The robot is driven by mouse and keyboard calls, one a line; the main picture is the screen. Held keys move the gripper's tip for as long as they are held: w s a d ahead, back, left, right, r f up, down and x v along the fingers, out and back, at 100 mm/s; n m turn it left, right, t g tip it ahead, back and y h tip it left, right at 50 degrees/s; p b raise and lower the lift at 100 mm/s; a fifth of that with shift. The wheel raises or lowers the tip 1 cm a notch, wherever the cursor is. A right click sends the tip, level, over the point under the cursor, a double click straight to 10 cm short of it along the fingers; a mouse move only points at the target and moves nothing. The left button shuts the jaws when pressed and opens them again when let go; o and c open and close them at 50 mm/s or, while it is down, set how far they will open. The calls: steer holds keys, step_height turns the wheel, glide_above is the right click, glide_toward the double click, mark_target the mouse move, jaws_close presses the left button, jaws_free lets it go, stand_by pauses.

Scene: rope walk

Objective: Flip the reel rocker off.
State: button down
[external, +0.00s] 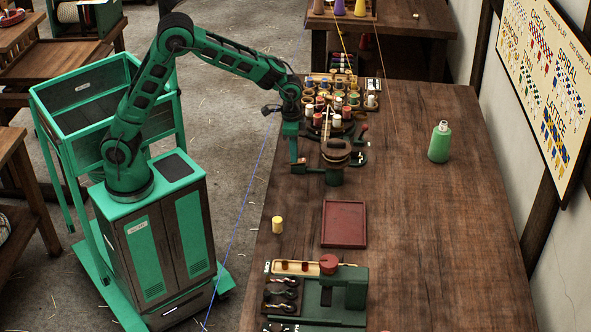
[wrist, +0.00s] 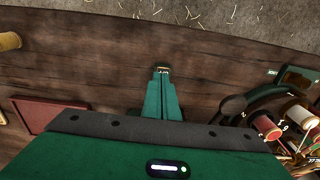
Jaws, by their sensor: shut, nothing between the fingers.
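My gripper (external: 298,168) points down over the left edge of the long table, just left of the reel stand. In the wrist view its green fingers (wrist: 162,70) are together, with nothing between them, above bare wood. The fingers are apart from this housing.
A round stand of coloured reels (external: 337,108) crowds the space beyond my gripper. A brown round-topped device (external: 336,160) stands to its right. A red tray (external: 344,224), yellow cylinder (external: 277,225) and green bottle (external: 439,143) stand on the table. The table's right side is mostly clear.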

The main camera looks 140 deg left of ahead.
steer(key=shift+s+d+f, duration=0.15)
steer(key=shift+s+f, duration=0.1)
steer(key=shift+f, duration=0.35)
steer(key=shift+w+a, duration=0.25)
steer(key=shift+a+r, duration=0.25)
steer(key=shift+a, duration=0.05)
steer(key=shift+a+r, duration=0.1)
steer(key=shift+r, duration=0.25)
steer(key=shift+w+r, duration=0.7)
steer(key=shift+w, duration=0.1)
step_height(320, 180, up, 13)
steer(key=s+d, duration=0.1)
steer(key=shift+s+f, duration=0.2)
steer(key=shift+s, duration=0.15)
steer(key=shift+a, duration=0.1)
